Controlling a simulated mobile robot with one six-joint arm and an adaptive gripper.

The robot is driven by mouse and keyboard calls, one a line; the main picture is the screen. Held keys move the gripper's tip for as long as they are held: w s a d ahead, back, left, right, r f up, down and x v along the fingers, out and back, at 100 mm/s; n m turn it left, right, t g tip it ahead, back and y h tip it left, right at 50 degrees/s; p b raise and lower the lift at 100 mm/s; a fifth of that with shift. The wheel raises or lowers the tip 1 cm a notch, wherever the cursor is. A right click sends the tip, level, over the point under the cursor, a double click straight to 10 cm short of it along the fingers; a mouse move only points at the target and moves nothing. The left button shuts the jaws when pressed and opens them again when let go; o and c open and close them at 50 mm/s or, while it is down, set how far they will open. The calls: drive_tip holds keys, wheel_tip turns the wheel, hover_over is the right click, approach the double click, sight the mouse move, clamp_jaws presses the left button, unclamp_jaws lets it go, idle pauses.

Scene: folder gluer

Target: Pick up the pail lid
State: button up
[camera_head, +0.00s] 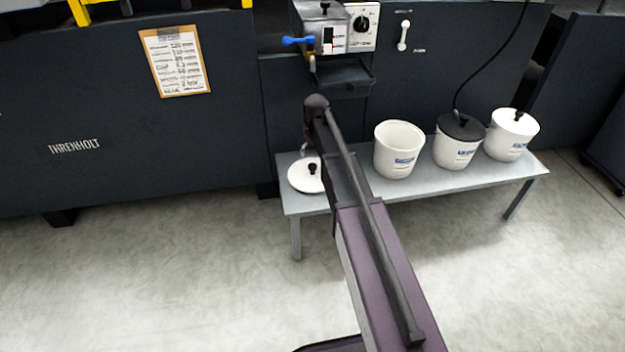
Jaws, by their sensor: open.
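The white pail lid (302,182) with a black knob lies flat on the left end of the grey metal bench, and my arm passes just right of it. My gripper (305,150) shows only in small part, beyond the far end of my arm and just behind and above the lid in the picture. It is open. Most of it is hidden by the arm, and its exact height over the lid cannot be told. An open white pail (397,162) with blue print stands on the bench right of my arm, with no lid on it.
On the bench (470,184), a pail with a dark lid and a cable or hose (456,155) and a pail with a white lid (508,147) stand to the right. A machine unit with a blue handle and tray (342,76) juts out above. The floor in front is clear.

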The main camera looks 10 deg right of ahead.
sight(313, 165)
drive_tip(key=shift+w+f+b, duration=0.2)
drive_tip(key=shift+f+b, duration=1.1)
drive_tip(key=shift+f, duration=0.3)
drive_tip(key=f+b, duration=0.1)
drive_tip(key=w+f+b, duration=0.1)
drive_tip(key=f+b, duration=0.1)
drive_tip(key=shift+d+f, duration=0.1)
drive_tip(key=shift+w+f+b, duration=0.15)
drive_tip(key=shift+f+b, duration=0.8)
drive_tip(key=shift+b, duration=0.1)
clamp_jaws()
